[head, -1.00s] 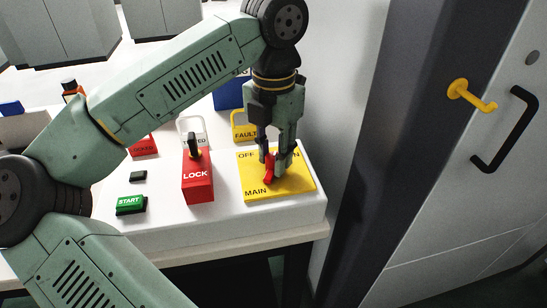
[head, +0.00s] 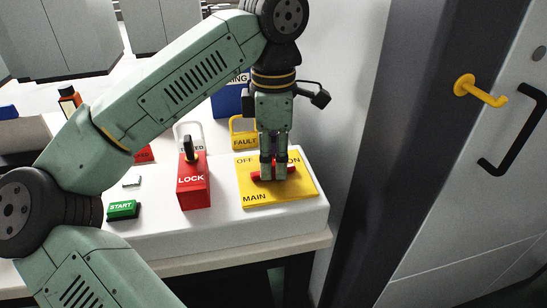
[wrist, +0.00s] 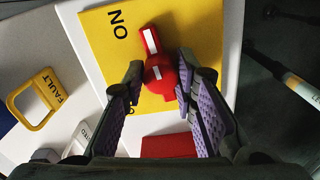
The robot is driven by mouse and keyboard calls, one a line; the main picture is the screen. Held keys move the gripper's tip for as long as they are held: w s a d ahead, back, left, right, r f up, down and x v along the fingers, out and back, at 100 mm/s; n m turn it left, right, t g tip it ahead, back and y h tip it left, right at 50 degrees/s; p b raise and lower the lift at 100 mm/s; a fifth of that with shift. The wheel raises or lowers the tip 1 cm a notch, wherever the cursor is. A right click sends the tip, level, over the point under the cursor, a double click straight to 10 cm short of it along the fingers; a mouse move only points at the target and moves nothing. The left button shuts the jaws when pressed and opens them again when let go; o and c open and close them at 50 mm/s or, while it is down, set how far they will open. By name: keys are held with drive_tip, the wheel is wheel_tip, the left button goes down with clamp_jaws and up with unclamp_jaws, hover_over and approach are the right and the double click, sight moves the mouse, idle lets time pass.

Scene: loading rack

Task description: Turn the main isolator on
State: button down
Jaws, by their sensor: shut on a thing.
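The main isolator is a yellow plate (head: 252,192) marked MAIN, OFF and ON, with a red rotary handle (head: 301,175). The handle lies roughly left to right across the plate in the head view. In the wrist view the yellow plate (wrist: 205,30) and the red handle (wrist: 154,50) show close up; the handle's white-marked end points up the picture, beside the ON lettering. My gripper (head: 273,177) points down over the handle. In the wrist view its fingers (wrist: 160,78) are on either side of the handle's middle, shut on it.
A red LOCK box (head: 193,185) stands left of the plate, with a green START button (head: 123,209) further left. A yellow FAULT tag (head: 243,140) is behind. A dark post (head: 375,150) and a door with a yellow hook (head: 480,92) are at right.

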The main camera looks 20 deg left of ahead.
sight(273, 160)
drive_tip(key=shift+s+m, duration=0.1)
drive_tip(key=shift+m, duration=2.1)
drive_tip(key=c, duration=2.4)
unclamp_jaws()
drive_tip(key=c, duration=2.4)
unclamp_jaws()
drive_tip(key=c, duration=1.3)
unclamp_jaws()
drive_tip(key=shift+a, duration=0.1)
wheel_tip(273, 160, up, 8)
drive_tip(key=shift+f, duration=0.25)
